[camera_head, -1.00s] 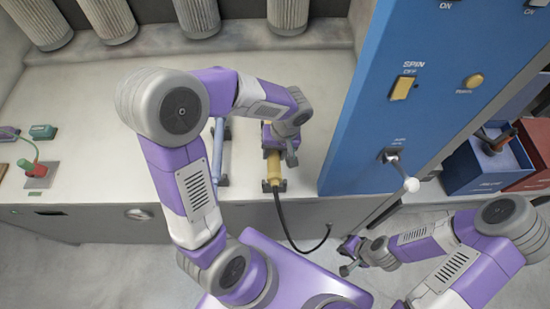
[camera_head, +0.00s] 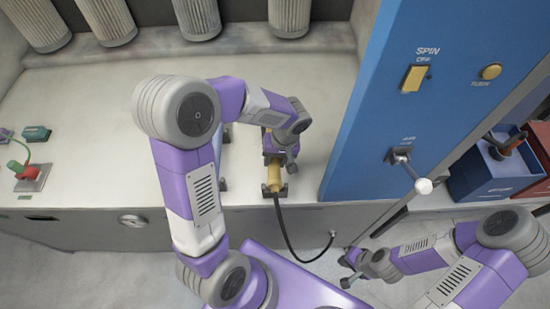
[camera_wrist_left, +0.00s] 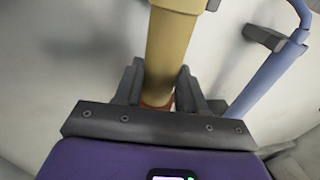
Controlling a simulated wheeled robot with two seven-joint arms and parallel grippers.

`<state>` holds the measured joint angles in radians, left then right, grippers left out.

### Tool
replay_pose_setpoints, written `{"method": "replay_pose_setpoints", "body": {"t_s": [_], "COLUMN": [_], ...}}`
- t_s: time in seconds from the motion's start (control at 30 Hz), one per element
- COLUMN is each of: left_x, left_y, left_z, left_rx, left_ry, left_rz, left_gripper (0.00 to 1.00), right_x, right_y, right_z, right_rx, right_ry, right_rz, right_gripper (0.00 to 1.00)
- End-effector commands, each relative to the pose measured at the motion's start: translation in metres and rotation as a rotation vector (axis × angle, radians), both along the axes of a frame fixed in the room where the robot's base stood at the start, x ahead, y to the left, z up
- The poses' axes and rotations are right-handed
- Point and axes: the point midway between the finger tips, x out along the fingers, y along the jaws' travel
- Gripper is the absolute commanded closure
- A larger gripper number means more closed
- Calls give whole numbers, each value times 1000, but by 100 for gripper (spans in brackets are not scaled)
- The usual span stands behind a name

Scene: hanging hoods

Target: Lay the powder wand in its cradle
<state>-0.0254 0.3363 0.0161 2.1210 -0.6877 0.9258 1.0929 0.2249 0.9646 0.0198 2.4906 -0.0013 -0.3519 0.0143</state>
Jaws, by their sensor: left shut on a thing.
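A yellow wand (camera_head: 273,177) with a black hose lies along the bench near its front edge. Dark cradle blocks (camera_head: 283,191) show beside its lower end; I cannot tell whether it rests fully in them. My left gripper (camera_head: 283,157) is shut on the wand from above. In the left wrist view the yellow wand (camera_wrist_left: 172,45) runs between the fingers of my left gripper (camera_wrist_left: 158,88). A pale blue wand (camera_wrist_left: 268,75) lies beside it on dark supports, mostly hidden by my arm in the head view. My right gripper (camera_head: 350,270) hangs low in front of the bench, empty.
A blue panel (camera_head: 365,130) with switches and a white-knobbed lever (camera_head: 423,186) stands right of the wand. Ribbed grey hoods (camera_head: 198,17) hang at the back. A red and green device (camera_head: 28,172) sits far left. Blue and red boxes (camera_head: 497,170) stand at right.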

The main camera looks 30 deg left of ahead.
Motion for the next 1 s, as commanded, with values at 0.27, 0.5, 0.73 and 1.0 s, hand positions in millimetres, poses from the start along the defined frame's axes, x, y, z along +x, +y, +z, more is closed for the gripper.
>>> {"method": "replay_pose_setpoints", "body": {"t_s": [0.27,0.5,0.73,1.0], "left_x": [1,1,0,2], "left_y": [0,0,0,-4], "left_z": [1,1,1,20], "left_rx": [0,0,0,-1], "left_ry": [-2,-2,-1,-3], "left_rz": [0,0,0,0], "left_gripper": [97,37,30,30], "right_x": [0,0,0,0], "right_y": [0,0,0,0], "right_z": [1,1,0,7], "right_rx": [0,0,0,0], "right_ry": [0,0,0,0], "right_rz": [0,0,0,0], "right_gripper": [100,100,100,100]}}
